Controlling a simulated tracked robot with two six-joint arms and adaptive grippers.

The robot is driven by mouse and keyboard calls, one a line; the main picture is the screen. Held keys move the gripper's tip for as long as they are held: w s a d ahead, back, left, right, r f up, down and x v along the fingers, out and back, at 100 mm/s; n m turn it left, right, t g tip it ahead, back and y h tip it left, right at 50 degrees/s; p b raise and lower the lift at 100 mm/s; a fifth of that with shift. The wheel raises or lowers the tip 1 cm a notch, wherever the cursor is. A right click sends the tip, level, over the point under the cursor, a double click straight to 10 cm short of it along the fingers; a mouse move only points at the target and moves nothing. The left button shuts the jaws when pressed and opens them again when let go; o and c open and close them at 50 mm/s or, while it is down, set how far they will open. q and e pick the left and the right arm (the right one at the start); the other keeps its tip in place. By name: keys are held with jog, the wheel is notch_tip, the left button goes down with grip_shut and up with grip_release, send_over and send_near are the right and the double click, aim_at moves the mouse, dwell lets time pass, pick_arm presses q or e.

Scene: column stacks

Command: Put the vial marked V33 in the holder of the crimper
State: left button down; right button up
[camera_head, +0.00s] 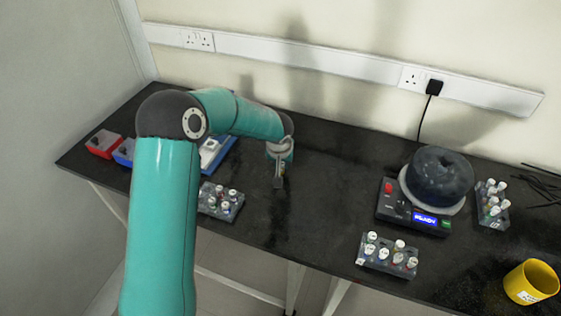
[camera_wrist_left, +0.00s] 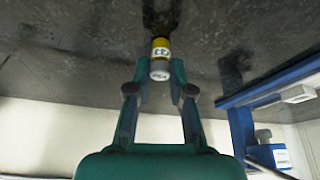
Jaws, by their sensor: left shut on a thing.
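My left gripper (camera_head: 279,181) is shut on a small vial and holds it over the middle of the black bench. In the left wrist view the gripper (camera_wrist_left: 158,72) pinches the vial (camera_wrist_left: 160,50), which has a yellow band, a pale label and a grey end. The label's marking seems to contain 33, but is hard to read. A blue and white device (camera_head: 216,150), perhaps the crimper, stands left of the gripper, partly behind my arm. Its blue frame (camera_wrist_left: 272,84) shows at the right in the left wrist view; I cannot make out its holder. My right gripper is not in view.
A vial rack (camera_head: 232,213) stands left of the gripper. More racks (camera_head: 375,264) (camera_head: 489,222) stand around a machine (camera_head: 440,182) with a lit display. Red (camera_head: 103,144) and blue (camera_head: 124,153) bins are far left, a yellow cup (camera_head: 531,283) far right. The bench's middle is clear.

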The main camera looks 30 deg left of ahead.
pick_arm(q)
jog(key=shift+f, duration=0.15)
jog(key=c, duration=1)
grip_release()
jog(key=shift+c, duration=0.2)
